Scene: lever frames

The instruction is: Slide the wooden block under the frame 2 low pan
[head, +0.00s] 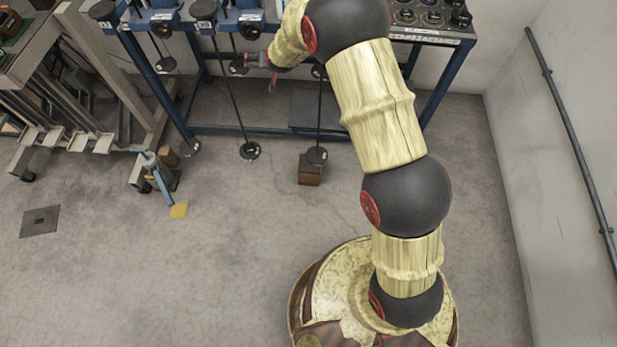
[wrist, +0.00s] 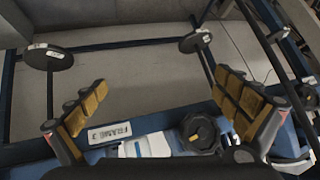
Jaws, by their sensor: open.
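A brown wooden block (head: 310,172) stands on the floor in the head view. A low black pan (head: 317,155) on a long rod overlaps its top edge; I cannot tell whether they touch. My gripper (head: 268,72) is up at the bench, well above and apart from the block. In the wrist view, my gripper (wrist: 160,82) is open and empty, above a "FRAME 3" label (wrist: 110,133). The block is not visible there.
A black knob (wrist: 199,131) lies close below the fingers in the wrist view. Blue bench legs and a crossbar (head: 240,131) stand behind the pans. Open floor (head: 150,270) lies in front.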

